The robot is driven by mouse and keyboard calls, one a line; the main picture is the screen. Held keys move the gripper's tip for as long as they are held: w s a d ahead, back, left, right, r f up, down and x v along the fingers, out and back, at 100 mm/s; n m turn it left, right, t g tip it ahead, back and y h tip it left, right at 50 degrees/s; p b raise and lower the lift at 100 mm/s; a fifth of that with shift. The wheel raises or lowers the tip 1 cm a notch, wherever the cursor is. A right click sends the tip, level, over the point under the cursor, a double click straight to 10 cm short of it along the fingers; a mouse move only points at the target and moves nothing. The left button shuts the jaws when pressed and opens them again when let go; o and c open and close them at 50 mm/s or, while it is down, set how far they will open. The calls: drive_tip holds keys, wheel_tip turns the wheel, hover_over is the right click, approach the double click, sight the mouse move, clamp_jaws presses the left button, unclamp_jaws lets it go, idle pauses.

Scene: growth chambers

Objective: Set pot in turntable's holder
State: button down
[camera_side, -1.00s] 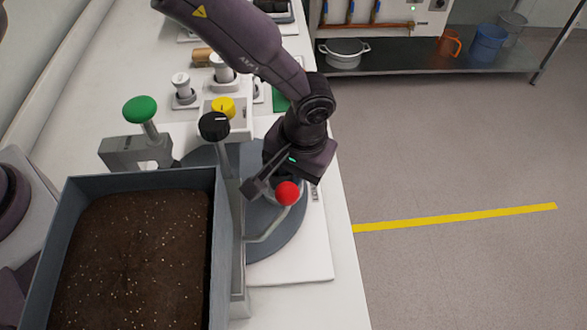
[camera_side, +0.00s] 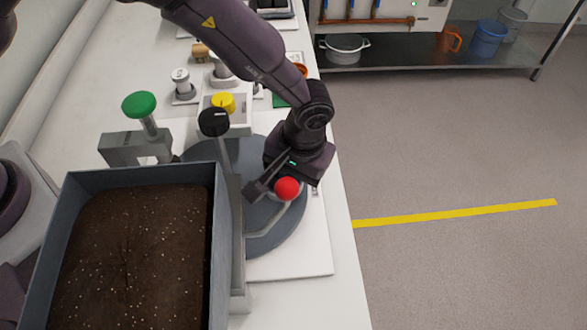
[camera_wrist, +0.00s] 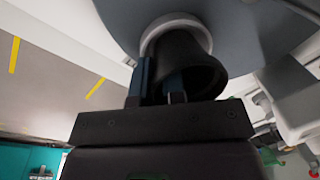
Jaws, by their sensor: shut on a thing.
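The turntable is a grey-blue disc (camera_side: 277,232) on a white base in the side view; its underside-up wrist view shows the same disc (camera_wrist: 110,12). A pale ring, the holder (camera_wrist: 152,35), sits on it. The dark pot (camera_wrist: 200,72) is at this ring, its base end inside or against it; how deep it sits I cannot tell. My gripper (camera_wrist: 158,92) is shut on the pot's wall near the rim, one finger outside and one at the mouth. In the side view my gripper (camera_side: 260,190) is over the disc, and the pot is mostly hidden.
A red ball knob (camera_side: 287,188) on a bent lever is close in front of my gripper. A soil tray (camera_side: 220,260) stands left of the turntable. Black (camera_side: 214,122), green (camera_side: 139,104) and yellow (camera_side: 223,102) knobs stand nearby. Open floor lies right.

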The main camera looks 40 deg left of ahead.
drive_tip(key=c, duration=1.1)
unclamp_jaws()
drive_tip(key=shift+r, duration=4.25)
